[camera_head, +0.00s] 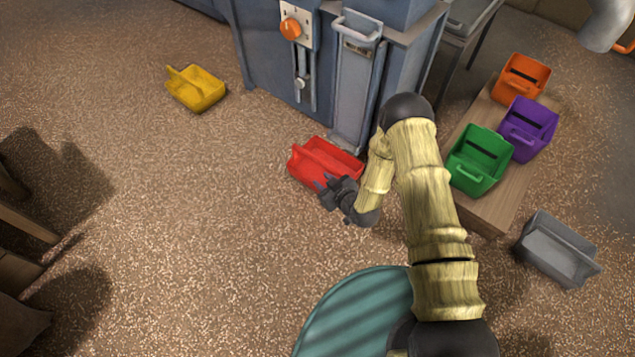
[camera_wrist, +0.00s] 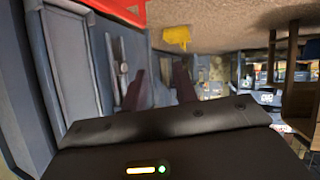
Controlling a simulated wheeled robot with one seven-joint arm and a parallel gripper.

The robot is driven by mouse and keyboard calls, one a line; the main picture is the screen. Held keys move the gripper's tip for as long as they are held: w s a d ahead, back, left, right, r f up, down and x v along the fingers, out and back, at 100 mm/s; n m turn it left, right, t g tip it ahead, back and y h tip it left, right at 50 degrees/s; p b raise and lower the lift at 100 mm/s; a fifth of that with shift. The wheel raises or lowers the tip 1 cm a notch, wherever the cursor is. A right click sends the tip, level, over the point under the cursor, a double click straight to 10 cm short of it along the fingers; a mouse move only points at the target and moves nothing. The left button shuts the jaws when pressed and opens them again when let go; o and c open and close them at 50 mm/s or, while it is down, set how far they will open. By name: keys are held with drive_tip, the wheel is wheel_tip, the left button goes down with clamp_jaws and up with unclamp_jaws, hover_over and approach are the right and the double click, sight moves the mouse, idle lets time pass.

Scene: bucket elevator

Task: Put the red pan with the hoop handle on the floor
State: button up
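The red pan (camera_head: 335,157) is at floor level in front of the blue machine in the head view. A raised ridge runs along its left part; I cannot make out the shape of its handle. My gripper (camera_head: 325,190) is at the pan's near edge, overlapping it in this view; whether they touch is unclear. In the wrist view, which is upside down, part of the red pan (camera_wrist: 110,8) shows at the top edge, outside my fingers. The two dark fingers (camera_wrist: 160,80) are apart with nothing visible between them.
A yellow pan (camera_head: 197,90) lies on the open floor at left. Orange (camera_head: 524,78), purple (camera_head: 528,128) and green (camera_head: 480,158) pans stand on a wooden board (camera_head: 495,208) at right. A grey bin (camera_head: 556,252) is beside it. The machine (camera_head: 352,85) stands behind the red pan.

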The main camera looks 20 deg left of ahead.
drive_tip(key=shift+m+t+h, duration=0.3)
drive_tip(key=shift+m+t, duration=0.2)
drive_tip(key=d+r+p, duration=0.2)
drive_tip(key=r, duration=0.1)
drive_tip(key=r+p, duration=0.1)
drive_tip(key=r, duration=0.1)
drive_tip(key=shift+w+d, duration=0.3)
drive_tip(key=shift+d, duration=0.1)
